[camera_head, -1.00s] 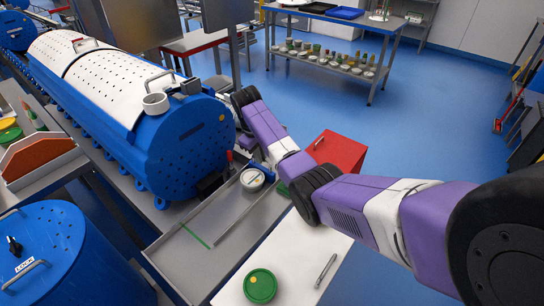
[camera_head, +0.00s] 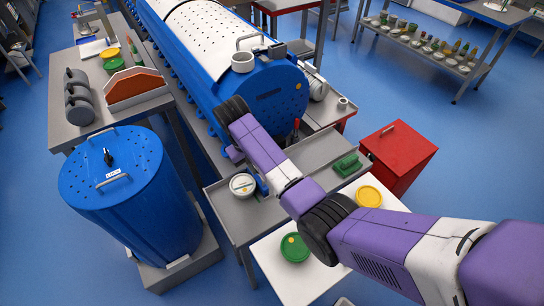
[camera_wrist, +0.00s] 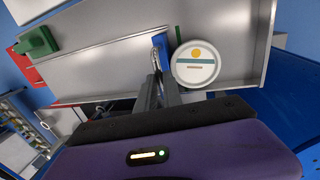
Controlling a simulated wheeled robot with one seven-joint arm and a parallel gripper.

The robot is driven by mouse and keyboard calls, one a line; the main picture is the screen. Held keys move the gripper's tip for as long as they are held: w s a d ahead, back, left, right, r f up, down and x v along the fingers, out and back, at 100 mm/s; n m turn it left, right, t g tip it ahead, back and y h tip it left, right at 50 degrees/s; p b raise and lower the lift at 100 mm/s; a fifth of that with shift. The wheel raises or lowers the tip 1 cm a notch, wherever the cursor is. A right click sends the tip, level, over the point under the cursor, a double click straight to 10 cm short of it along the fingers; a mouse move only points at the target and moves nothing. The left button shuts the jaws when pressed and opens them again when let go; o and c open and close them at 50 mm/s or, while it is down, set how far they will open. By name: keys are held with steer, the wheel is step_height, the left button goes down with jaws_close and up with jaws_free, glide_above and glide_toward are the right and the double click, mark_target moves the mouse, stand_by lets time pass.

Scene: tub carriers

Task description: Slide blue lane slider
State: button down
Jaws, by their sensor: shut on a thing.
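The blue lane slider (camera_wrist: 161,44) shows as a small blue block in the wrist view. My gripper (camera_wrist: 158,68) is shut on it, its fingers partly hiding it. The slider stands against or very close to a white round tub (camera_wrist: 195,64) with an orange dot, lying in the grey metal tray. In the head view the white tub (camera_head: 243,185) is at the tray's left end, with a little blue (camera_head: 262,184) beside it. My arm hides most of the gripper there.
The grey tray (camera_head: 308,152) also holds a green slider (camera_head: 347,165). A white board (camera_head: 268,265) with a green tub (camera_head: 294,248) and a yellow tub (camera_head: 369,196) lies in front. A red cabinet (camera_head: 399,155) and a blue perforated drum (camera_head: 275,95) flank the tray.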

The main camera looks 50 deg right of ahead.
steer(key=shift+w+a+r, duration=0.1)
steer(key=shift+w+a, duration=0.1)
steer(key=shift+a, duration=0.35)
steer(key=shift+w+a, duration=0.15)
steer(key=shift+a, duration=0.4)
steer(key=c, duration=1.5)
jaws_free()
steer(key=shift+a, duration=0.1)
steer(key=r, duration=0.2)
steer(key=a+r, duration=0.1)
steer(key=r, duration=0.4)
steer(key=shift+w+a+r+b, duration=0.15)
steer(key=shift+r+b, duration=0.15)
steer(key=shift+b, duration=0.1)
